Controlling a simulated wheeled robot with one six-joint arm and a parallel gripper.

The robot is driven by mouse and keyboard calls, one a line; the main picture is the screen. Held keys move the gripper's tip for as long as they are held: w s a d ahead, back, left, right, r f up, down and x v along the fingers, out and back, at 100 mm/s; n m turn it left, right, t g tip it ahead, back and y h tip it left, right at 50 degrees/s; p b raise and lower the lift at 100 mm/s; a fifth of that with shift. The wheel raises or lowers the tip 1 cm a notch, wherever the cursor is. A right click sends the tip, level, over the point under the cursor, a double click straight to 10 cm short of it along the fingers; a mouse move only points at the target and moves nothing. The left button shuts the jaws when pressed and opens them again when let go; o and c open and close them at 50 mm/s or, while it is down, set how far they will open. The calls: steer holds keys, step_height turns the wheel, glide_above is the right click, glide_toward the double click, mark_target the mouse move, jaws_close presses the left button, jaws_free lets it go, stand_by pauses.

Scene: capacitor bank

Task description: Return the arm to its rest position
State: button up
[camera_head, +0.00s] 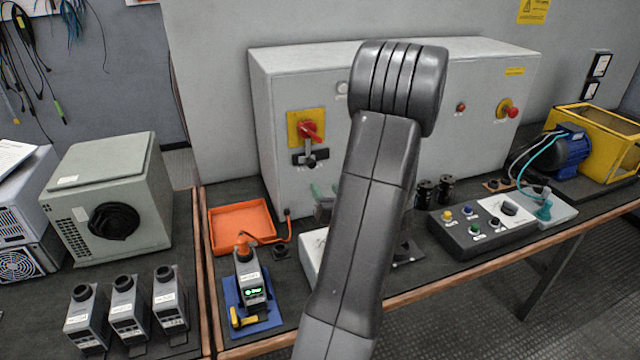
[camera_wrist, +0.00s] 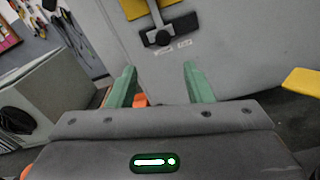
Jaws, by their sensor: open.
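My arm (camera_head: 372,200) rises from the bottom of the head view and bends at a dark elbow near the top. It hides the middle of the bench. My gripper (camera_wrist: 159,68) shows in the wrist view as two green fingers, apart, with nothing between them. It faces the grey cabinet front, below a lever switch on a yellow plate (camera_wrist: 134,8). In the head view, only a bit of green fingers (camera_head: 322,192) shows left of my arm, in front of the grey cabinet (camera_head: 285,90). The rest of the gripper is largely hidden.
An orange tray (camera_head: 213,240) and a meter on a blue base (camera_head: 250,285) stand left of my arm. A dark control box (camera_head: 462,240) with buttons stands right, with a blue motor (camera_head: 568,152) beyond. Several grey devices line the left bench. The air above the bench is mostly free.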

mark_target(312, 165)
steer(key=shift+v, duration=0.9)
steer(key=shift+w, duration=0.1)
steer(key=p+x, duration=0.2)
steer(key=x, duration=1.2)
steer(key=shift+p, duration=0.35)
steer(key=shift+d+r+p, duration=0.1)
steer(key=shift+d+p, duration=0.1)
steer(key=shift+p, duration=0.1)
steer(key=shift+w+d, duration=0.2)
steer(key=shift+d, duration=0.7)
steer(key=shift+a, duration=0.15)
steer(key=shift+s, duration=0.1)
